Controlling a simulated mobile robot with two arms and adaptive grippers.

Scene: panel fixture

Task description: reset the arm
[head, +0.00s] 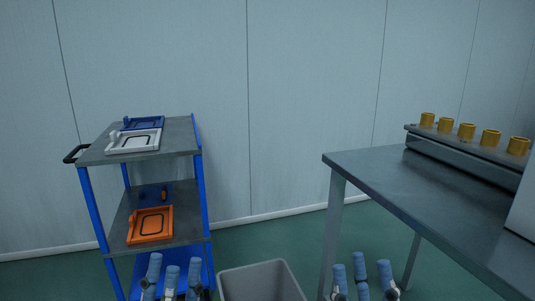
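My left gripper (174,268) shows at the bottom edge, left of centre, in front of the trolley's lower part. Its blue-grey fingers point up and stand apart, with nothing between them. My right gripper (361,267) shows at the bottom edge, right of centre, by the near leg of the table. Its fingers also point up, spread and empty. The arms behind both grippers are cut off by the picture's lower edge.
A trolley (176,144) with blue posts holds a white panel (134,141), a blue panel (144,123) and, lower down, an orange panel (150,224). A grey bin (262,284) stands between my grippers. A table (410,186) at right bears a fixture (460,150) with several yellow cylinders.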

